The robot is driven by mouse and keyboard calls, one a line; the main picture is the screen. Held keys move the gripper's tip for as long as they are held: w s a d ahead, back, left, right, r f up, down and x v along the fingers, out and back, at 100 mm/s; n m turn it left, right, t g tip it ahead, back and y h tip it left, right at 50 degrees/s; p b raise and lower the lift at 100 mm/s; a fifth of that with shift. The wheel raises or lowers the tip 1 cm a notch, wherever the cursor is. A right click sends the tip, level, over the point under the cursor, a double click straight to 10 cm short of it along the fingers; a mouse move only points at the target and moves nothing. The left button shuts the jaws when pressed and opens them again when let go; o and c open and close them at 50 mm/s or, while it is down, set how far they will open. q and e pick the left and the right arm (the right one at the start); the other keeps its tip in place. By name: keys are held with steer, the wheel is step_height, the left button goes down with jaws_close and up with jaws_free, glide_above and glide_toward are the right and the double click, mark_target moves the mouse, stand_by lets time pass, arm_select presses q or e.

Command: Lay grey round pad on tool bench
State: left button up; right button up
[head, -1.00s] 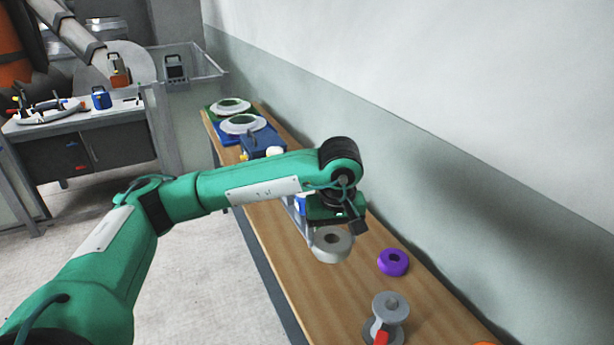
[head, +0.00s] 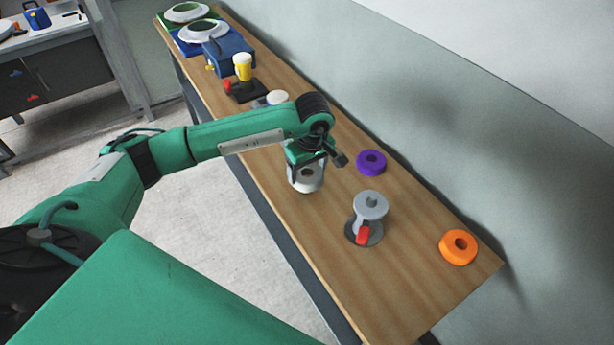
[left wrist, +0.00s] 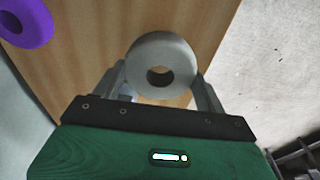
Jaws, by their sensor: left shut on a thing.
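The grey round pad (left wrist: 160,52), a thick ring with a hole, is between the fingers of my left gripper (left wrist: 160,82) in the left wrist view. My left gripper (head: 306,172) is shut on it. In the head view the pad (head: 308,182) hangs below the gripper, partly hidden by it, over the near edge side of the wooden tool bench (head: 400,285). I cannot tell whether the pad touches the bench top. My right gripper is not in view.
A purple ring (head: 371,162) lies right of the gripper. A grey spool-shaped stand with a red part (head: 370,207) is nearer, and an orange ring (head: 458,247) lies near the right end. A blue box (head: 230,55) and a yellow-topped tool (head: 243,68) stand farther back. The wall borders the far side.

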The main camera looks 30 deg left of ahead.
arm_select(q)
step_height(320, 180, down, 5)
steer(key=shift+f+p, duration=0.15)
steer(key=shift+p, duration=0.4)
steer(key=shift+f, duration=0.2)
steer(key=o, duration=1)
steer(key=shift+c, duration=0.2)
